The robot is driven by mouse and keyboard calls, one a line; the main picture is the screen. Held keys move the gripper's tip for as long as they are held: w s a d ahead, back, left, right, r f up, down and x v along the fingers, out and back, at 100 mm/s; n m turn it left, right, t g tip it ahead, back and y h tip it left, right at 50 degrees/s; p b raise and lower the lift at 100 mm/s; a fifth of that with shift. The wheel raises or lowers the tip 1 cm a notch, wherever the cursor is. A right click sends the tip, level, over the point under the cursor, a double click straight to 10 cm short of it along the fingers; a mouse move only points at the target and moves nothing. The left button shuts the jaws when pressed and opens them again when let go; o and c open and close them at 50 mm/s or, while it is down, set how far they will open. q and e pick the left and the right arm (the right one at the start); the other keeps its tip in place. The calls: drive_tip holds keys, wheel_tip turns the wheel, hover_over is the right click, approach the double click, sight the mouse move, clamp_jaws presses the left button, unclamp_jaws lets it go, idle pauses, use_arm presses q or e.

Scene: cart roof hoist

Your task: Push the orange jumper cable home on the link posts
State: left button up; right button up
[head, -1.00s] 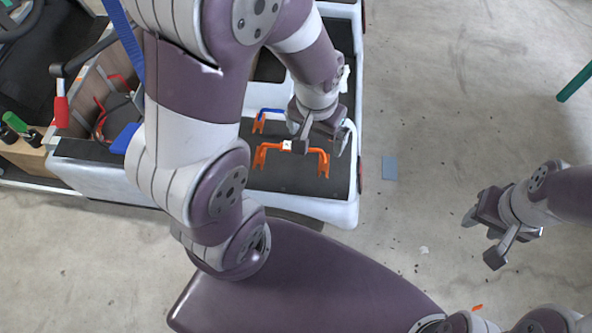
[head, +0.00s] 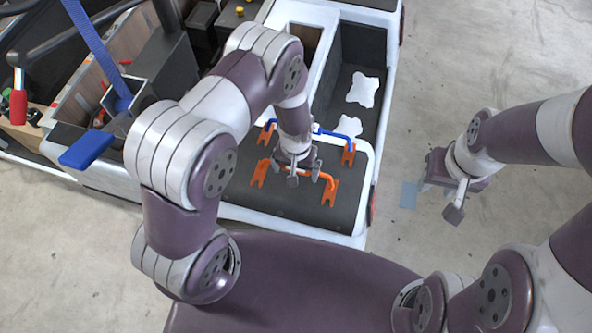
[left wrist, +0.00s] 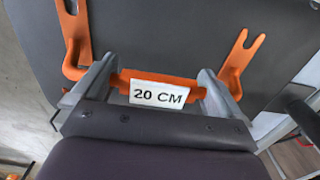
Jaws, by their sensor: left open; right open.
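The orange jumper cable (head: 319,174) is a stiff orange bar bent down at its ends, over the dark deck of the cart. Orange forked posts stand at its left end (head: 259,174) and right end (head: 330,191). In the left wrist view the bar (left wrist: 197,91) carries a white "20 CM" label, with a fork at each side (left wrist: 71,40) (left wrist: 240,60). My left gripper (head: 292,173) is over the bar, its open fingers (left wrist: 157,72) apart on either side of the label. Whether the cable ends are fully seated cannot be told. My right gripper (head: 437,199) is open and empty, right of the cart.
A blue cable (head: 348,141) on orange posts lies just behind the orange one. A dark tray with white scraps (head: 363,90) is farther back. A blue strap (head: 100,48) hangs at left. A blue-grey patch (head: 408,195) lies on the bare floor under my right gripper.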

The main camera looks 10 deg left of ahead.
use_arm(q)
drive_tip(key=shift+f, duration=0.15)
drive_tip(key=c, duration=1.2)
drive_tip(key=shift+r, duration=0.55)
wheel_tip(320, 180, up, 3)
drive_tip(key=shift+f, duration=0.1)
drive_tip(key=s+d+r, duration=0.1)
drive_tip(key=s+r, duration=0.1)
drive_tip(key=s, duration=0.1)
drive_tip(key=s+r+p, duration=0.1)
drive_tip(key=s+r, duration=0.1)
drive_tip(key=s, duration=0.2)
drive_tip(key=s+d+r, duration=0.1)
drive_tip(key=s+r, duration=0.2)
drive_tip(key=s, duration=0.1)
drive_tip(key=shift+s+d+p, duration=0.25)
drive_tip(key=shift+d+p, duration=0.1)
drive_tip(key=shift+p, duration=0.05)
